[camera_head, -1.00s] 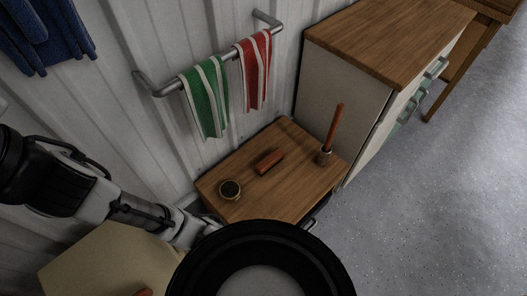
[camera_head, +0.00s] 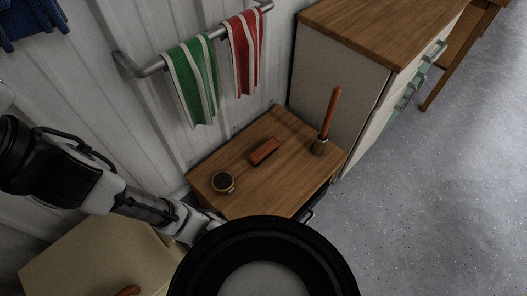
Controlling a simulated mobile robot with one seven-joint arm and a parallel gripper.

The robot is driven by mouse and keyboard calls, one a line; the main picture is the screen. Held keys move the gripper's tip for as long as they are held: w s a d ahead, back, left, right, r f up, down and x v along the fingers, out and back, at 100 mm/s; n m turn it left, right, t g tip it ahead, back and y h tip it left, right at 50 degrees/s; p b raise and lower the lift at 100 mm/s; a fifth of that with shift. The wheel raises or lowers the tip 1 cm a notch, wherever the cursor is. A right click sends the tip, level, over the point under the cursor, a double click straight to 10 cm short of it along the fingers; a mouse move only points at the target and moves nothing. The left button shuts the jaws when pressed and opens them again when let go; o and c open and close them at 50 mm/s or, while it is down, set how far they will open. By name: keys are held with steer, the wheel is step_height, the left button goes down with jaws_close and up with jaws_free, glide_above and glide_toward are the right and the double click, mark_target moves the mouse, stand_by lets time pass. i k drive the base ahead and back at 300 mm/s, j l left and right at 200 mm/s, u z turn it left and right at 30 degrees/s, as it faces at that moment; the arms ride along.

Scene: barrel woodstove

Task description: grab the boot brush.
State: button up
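A reddish-brown block that looks like the boot brush (camera_head: 264,151) lies in the middle of a low wooden-topped stand (camera_head: 282,183). Its bristles cannot be made out. Nothing touches it. My arm comes in from the left edge and passes behind a large black round part of mine at the bottom centre. My gripper's fingers do not show, so its place relative to the brush cannot be seen.
On the stand, a round dark tin (camera_head: 222,182) lies left of the brush. An upright red-handled tool (camera_head: 329,118) stands at the right. A taller cabinet (camera_head: 341,72) adjoins on the right. A rail (camera_head: 153,69) with green (camera_head: 193,80) and red towels (camera_head: 245,52) hangs above. Open floor lies right.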

mark_target(262, 153)
steer(key=l+u, duration=0.35)
steer(key=l, duration=0.55)
steer(key=l+u, duration=0.4)
steer(key=l, duration=0.55)
